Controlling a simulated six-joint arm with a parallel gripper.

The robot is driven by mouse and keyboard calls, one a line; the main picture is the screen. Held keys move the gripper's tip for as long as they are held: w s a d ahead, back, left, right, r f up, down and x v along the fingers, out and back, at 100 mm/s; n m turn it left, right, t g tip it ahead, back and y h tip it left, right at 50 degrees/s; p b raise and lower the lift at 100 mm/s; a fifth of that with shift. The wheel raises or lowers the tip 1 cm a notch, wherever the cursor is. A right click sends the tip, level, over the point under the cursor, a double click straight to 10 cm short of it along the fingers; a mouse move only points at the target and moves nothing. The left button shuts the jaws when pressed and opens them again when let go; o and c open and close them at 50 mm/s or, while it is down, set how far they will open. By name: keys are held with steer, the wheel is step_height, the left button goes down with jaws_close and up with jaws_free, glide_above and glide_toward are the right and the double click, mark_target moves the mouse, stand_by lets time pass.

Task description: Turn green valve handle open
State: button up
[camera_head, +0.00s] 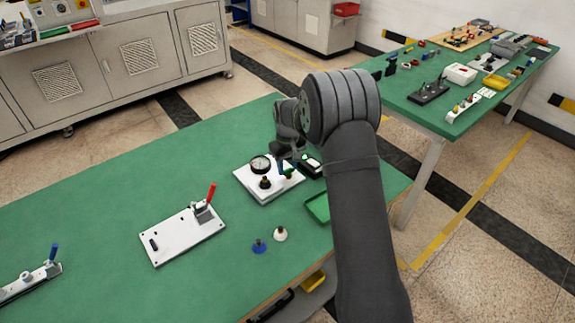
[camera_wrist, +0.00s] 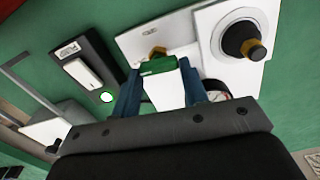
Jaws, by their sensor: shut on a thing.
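The green valve handle (camera_head: 289,174) is on a white plate (camera_head: 262,190) that also carries a round gauge (camera_head: 260,164) and a dark knob (camera_head: 265,182). In the wrist view the green handle (camera_wrist: 158,64) lies between the blue fingertips of my gripper (camera_wrist: 157,74), which is shut on it. A brass fitting (camera_wrist: 157,51) shows just beyond the handle. In the head view my gripper (camera_head: 284,166) is over the right part of the plate, partly hidden by my arm. The handle's exact turn angle cannot be told.
A black box (camera_wrist: 90,65) with a lit green button stands beside the plate. A green tray (camera_head: 317,208), a white knob (camera_head: 280,234) and a blue knob (camera_head: 259,246) lie nearer. A white plate with a red-handled clamp (camera_head: 183,234) is to the left, with bare green table around it.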

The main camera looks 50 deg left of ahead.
mark_target(290, 168)
steer(key=m, duration=0.4)
steer(key=shift+w, duration=0.1)
steer(key=m, duration=0.4)
steer(key=shift+w+d+m, duration=0.1)
steer(key=shift+m, duration=0.3)
steer(key=m, duration=0.4)
steer(key=shift+d, duration=0.1)
steer(key=shift+w+m, duration=0.1)
steer(key=shift+m, duration=1.8)
steer(key=shift+d, duration=0.1)
steer(key=o, duration=1)
step_height(290, 168, up, 18)
steer(key=shift+f, duration=0.25)
